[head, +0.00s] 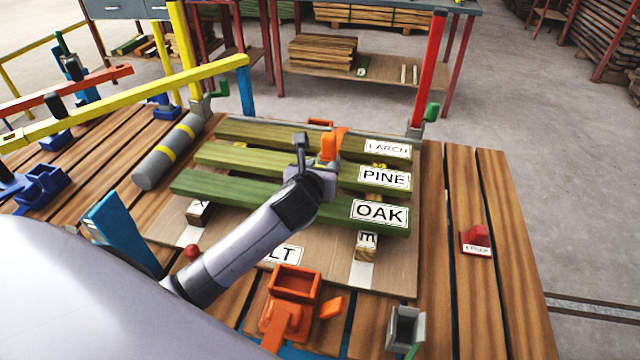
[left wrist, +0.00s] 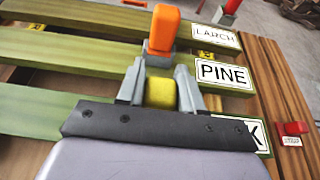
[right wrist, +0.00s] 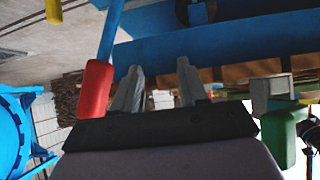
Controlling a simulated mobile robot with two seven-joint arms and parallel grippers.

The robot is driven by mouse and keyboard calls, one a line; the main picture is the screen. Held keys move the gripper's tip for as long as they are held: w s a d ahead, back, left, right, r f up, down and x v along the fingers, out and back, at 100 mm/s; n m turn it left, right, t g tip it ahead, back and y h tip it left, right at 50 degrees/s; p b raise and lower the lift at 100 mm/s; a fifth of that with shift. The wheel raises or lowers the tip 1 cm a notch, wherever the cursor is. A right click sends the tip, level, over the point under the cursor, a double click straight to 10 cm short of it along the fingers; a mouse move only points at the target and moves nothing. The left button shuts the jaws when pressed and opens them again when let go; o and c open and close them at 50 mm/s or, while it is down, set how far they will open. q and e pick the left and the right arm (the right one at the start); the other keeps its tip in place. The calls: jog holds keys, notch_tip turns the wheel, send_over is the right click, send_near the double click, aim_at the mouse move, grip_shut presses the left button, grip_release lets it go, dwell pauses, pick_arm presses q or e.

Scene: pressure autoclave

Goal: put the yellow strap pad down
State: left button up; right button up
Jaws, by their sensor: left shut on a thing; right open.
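The yellow strap pad (left wrist: 160,93) sits between the fingers of my left gripper (left wrist: 160,88); its lower part is hidden by the gripper body. In the head view my left gripper (head: 318,172) is over the middle of the green board stack, near the PINE board (head: 265,162), with an orange block (head: 331,146) just beyond the fingers. That block also shows in the left wrist view (left wrist: 164,28). I cannot tell whether the pad touches a board. My right gripper (right wrist: 158,90) is open and empty in the right wrist view, and out of the head view.
Boards labelled LARCH, PINE and OAK (head: 300,205) lie on spacers on the slatted table (head: 470,300). An orange open box (head: 296,283) is in front. The table's right side is mostly clear.

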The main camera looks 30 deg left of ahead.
pick_arm(q)
notch_tip(320, 180, down, 3)
jog(key=shift+f+b, duration=0.1)
jog(key=shift+b, duration=0.3)
jog(key=shift+f, duration=0.3)
jog(key=o, duration=1)
jog(key=shift+f, duration=0.1)
